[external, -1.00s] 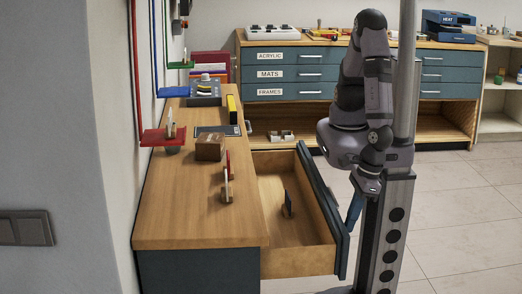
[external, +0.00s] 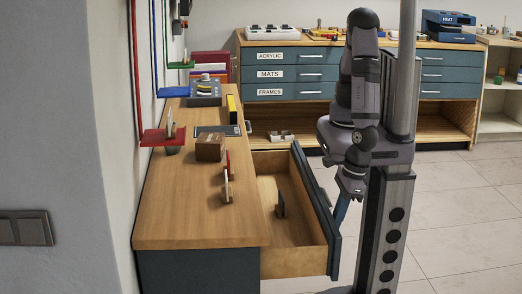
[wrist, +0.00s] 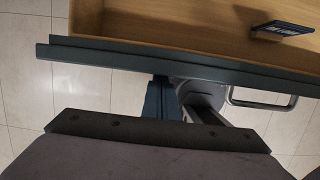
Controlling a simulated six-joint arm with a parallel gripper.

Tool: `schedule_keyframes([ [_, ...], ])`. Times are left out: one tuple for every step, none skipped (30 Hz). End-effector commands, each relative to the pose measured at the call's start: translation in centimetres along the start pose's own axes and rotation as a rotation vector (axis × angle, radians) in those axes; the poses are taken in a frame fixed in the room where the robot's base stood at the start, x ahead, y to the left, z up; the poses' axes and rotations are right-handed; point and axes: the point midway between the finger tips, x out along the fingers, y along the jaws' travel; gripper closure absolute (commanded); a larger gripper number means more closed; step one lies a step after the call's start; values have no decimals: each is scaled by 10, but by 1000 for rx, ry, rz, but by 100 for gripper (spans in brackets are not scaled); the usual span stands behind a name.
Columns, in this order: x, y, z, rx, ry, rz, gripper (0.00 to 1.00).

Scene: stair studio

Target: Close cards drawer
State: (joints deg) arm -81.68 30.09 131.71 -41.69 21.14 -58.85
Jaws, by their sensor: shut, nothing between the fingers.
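The pulled-out drawer (external: 300,259) under the wooden counter is open, with a dark blue-grey front (external: 322,213). Its label is not visible. A dark card in a small stand (external: 281,203) is inside, and also shows in the wrist view (wrist: 284,28). My gripper (external: 341,212) is shut and empty, pointing down at the outer side of the drawer front. In the wrist view my gripper's blue fingers (wrist: 160,100) are against or very close to the front, left of the metal handle (wrist: 262,102). Exact contact cannot be told.
A cabinet with labelled drawers (external: 290,75) stands at the back. Tiled floor (external: 450,220) is clear on the right.

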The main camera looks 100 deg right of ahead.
Motion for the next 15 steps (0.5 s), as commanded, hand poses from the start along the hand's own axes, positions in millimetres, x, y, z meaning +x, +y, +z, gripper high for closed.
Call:
schedule_keyframes([
  [1,-1,10,7,0,-3,100],
  [2,-1,16,6,0,-3,100],
  [4,-1,24,6,0,-3,100],
  [5,-1,31,9,0,-4,100],
  [6,-1,38,7,0,-3,100],
  [8,-1,47,8,0,-4,100],
  [10,-2,55,9,0,-5,100],
  [12,-2,62,8,0,-5,100],
  [14,-2,73,9,1,-4,100],
  [16,-2,80,8,1,-4,100],
  [17,-2,88,7,0,-4,100],
  [19,-2,98,8,1,-5,100],
  [21,-2,105,7,0,-5,100],
  [22,-2,112,7,1,-4,100],
  [25,-2,121,5,1,-4,100],
])
